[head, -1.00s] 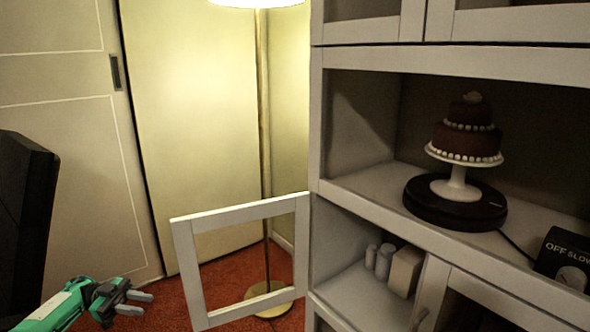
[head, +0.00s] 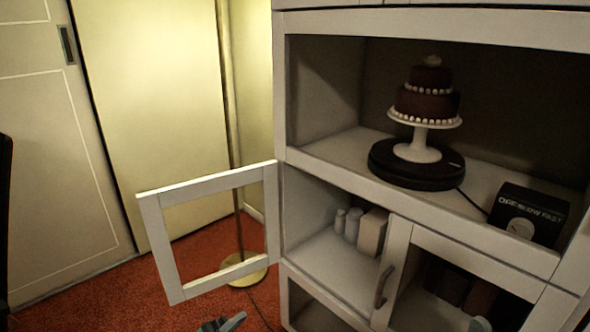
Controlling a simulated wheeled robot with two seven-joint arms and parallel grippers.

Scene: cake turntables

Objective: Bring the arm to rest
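The rest of that arm is out of view. A small pale shape (head: 480,324) shows at the bottom edge on the right; I cannot tell what it is. My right gripper cannot be made out. A two-tier chocolate cake (head: 428,92) stands on a white cake stand (head: 418,152), on a black turntable (head: 395,172) on the cabinet shelf.
The open cabinet door (head: 160,245) juts out left. A black control box with a dial (head: 540,212) sits right of the turntable. White canisters (head: 353,222) and a pale box (head: 372,232) stand on the lower shelf. A floor lamp (head: 231,130) stands behind the door.

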